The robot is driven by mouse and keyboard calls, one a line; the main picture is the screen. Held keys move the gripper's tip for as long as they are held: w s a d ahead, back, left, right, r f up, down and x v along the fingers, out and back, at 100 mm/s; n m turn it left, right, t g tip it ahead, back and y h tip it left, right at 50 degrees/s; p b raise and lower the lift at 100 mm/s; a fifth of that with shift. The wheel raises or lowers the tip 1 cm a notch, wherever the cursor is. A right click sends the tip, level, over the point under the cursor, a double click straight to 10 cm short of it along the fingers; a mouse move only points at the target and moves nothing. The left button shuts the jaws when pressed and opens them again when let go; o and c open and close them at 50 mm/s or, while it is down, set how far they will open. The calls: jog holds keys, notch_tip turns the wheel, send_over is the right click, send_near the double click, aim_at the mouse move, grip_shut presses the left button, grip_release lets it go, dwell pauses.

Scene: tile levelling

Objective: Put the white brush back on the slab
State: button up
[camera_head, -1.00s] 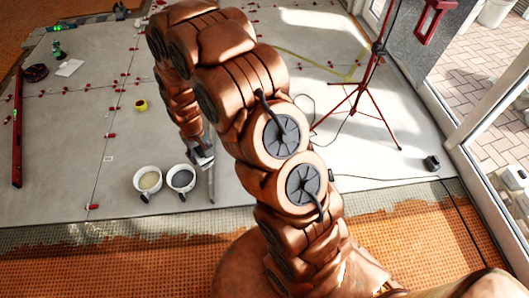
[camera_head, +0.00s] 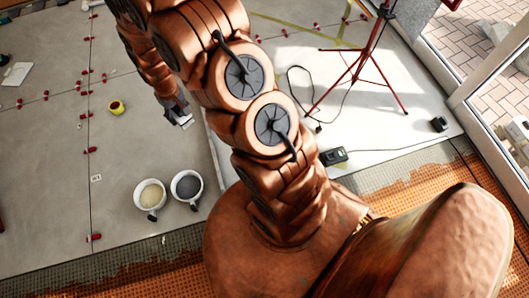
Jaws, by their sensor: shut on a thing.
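My gripper (camera_head: 174,104) hangs over the grey slab (camera_head: 50,170), upper left of my arm's elbow. It is small in view and partly covered by my own wrist. A small whitish piece, seemingly the white brush (camera_head: 184,120), shows at its fingertips, and the jaws are shut on it. The bristles and handle cannot be told apart. Whether the brush touches the slab cannot be told. The slab is a floor of large grey tiles with red levelling clips along the joints.
Two white buckets, one with beige content (camera_head: 150,196) and one with dark content (camera_head: 187,186), stand near the slab's front edge. A yellow tape roll (camera_head: 116,107) lies left of my gripper. A red tripod (camera_head: 362,66) and cable stand at right. Open slab lies left of the buckets.

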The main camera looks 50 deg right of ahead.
jog(key=s+d+f+n+b, duration=0.1)
jog(key=s+d+f+b, duration=0.2)
jog(key=d+f+b, duration=1.65)
jog(key=s+d+f+b, duration=0.3)
jog(key=d+f+b, duration=0.1)
jog(key=f, duration=1.1)
jog(key=s+d+f+n+b, duration=0.1)
jog(key=s+d+f+b, duration=0.2)
jog(key=f+b, duration=0.4)
jog(key=s+d+f+n+b, duration=0.1)
jog(key=s+d+f+b, duration=0.2)
jog(key=f, duration=2)
jog(key=shift+s+d+f+b, duration=0.1)
jog(key=shift+d+b, duration=1.2)
jog(key=shift+f, duration=0.1)
jog(key=o, duration=1.3)
